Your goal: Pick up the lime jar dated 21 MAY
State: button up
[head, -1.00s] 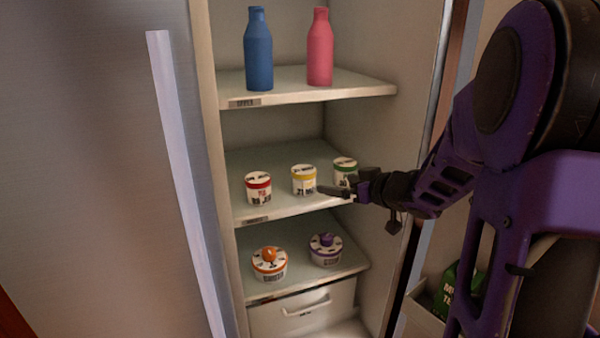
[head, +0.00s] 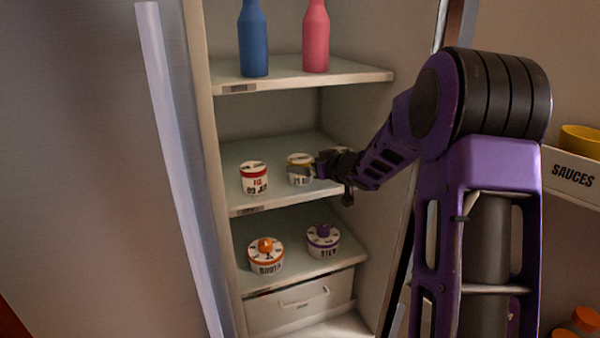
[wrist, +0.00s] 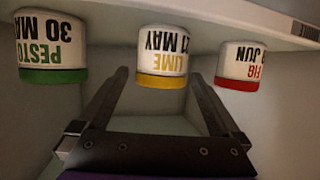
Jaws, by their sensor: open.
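The lime jar (head: 299,169) is white with a yellow lid and stands on the middle fridge shelf. In the wrist view, which is upside down, the lime jar (wrist: 163,55) reads LIME and 21 MAY, its first characters partly cut off by the curve. My gripper (head: 322,166) is at the jar's right side in the head view. In the wrist view my gripper (wrist: 158,80) is open and empty, its two fingers pointing at the jar, one toward each side. I cannot tell whether the fingertips reach past its front.
The red-lidded fig jar (head: 254,178) and green-lidded pesto jar (wrist: 52,47) flank the lime jar; my gripper hides the pesto jar in the head view. Two crocks, orange-knobbed (head: 265,255) and purple-knobbed (head: 322,240), stand below. Blue (head: 253,40) and pink (head: 315,38) bottles stand above.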

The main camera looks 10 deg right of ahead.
jog(key=x, duration=0.4)
jog(key=shift+a, duration=0.1)
jog(key=shift+r, duration=0.1)
jog(key=c, duration=1.3)
